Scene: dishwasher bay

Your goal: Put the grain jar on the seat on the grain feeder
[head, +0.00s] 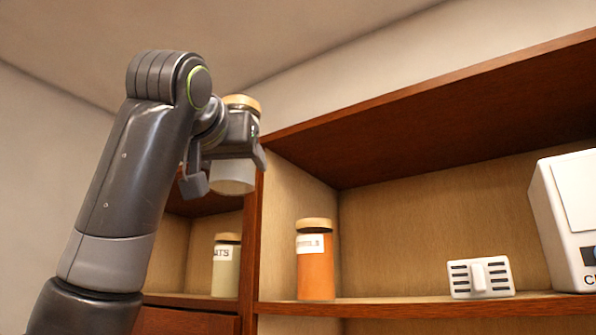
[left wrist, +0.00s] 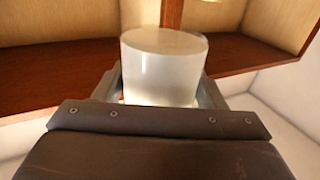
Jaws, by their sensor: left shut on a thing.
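My left gripper (head: 229,171) is shut on a pale, whitish jar (head: 232,178) with a tan lid, held up in front of the wooden shelf unit. The jar looks upright in the head view, and its lid shows above the gripper. In the left wrist view, the jar's smooth round end (left wrist: 163,62) sits between the fingers. No label shows on it, so I cannot tell that it is the grain jar. I cannot make out a grain feeder or its seat for certain. My right gripper is not in view.
On the shelf (head: 410,306) stand an orange jar (head: 315,272) and a white slotted block (head: 481,277). A white appliance (head: 568,225) is cut off at the right. A pale green labelled jar (head: 226,270) stands left of the divider. Bare shelf lies between orange jar and block.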

